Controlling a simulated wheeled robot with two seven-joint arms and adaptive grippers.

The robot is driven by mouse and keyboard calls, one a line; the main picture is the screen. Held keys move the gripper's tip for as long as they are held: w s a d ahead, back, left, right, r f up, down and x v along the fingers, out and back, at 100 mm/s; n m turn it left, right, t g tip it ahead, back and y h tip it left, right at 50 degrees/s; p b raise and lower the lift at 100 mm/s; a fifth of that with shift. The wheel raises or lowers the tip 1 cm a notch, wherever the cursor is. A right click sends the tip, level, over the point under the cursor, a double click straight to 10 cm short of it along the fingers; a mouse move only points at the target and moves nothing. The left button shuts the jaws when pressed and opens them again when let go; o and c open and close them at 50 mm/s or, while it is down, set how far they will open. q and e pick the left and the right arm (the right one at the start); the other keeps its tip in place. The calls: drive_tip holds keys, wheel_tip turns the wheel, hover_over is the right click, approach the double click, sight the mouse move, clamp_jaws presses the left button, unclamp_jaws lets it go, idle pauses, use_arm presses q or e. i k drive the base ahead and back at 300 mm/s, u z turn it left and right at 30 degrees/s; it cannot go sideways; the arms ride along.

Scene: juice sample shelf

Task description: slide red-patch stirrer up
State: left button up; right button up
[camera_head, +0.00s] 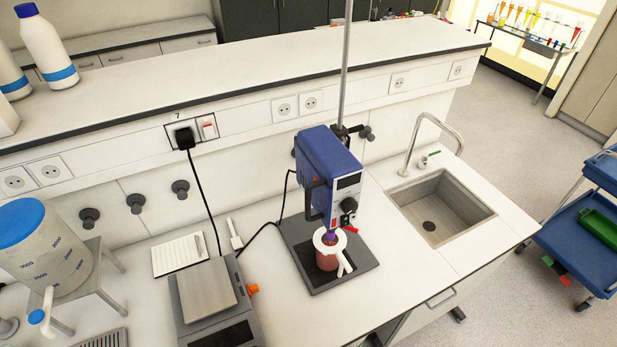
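The blue overhead stirrer (327,167) is clamped on an upright metal pole (347,60), above the sink-side worktop. Its front has a dark panel, a black knob (348,205) and a small red patch (334,223) low down. A black handle (313,198) is on its left side. Below it, a white-lidded vessel (327,260) with red contents stands on the dark base plate (302,235). The stirrer's lower end is at the lid, and its shaft inside the vessel is hidden. Neither of my grippers shows in the head view.
A balance (207,300) with an orange knob stands left of the base plate. A notepad (180,255) lies behind it. A sink (442,205) with a curved tap is at right. A black cable (210,215) runs from the wall socket. A blue cart (575,235) stands far right.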

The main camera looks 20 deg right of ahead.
sight(328, 174)
drive_tip(key=z, duration=0.75)
drive_tip(key=k, duration=1.85)
drive_tip(key=u, duration=0.95)
drive_tip(key=i, duration=0.95)
drive_tip(key=z, duration=0.1)
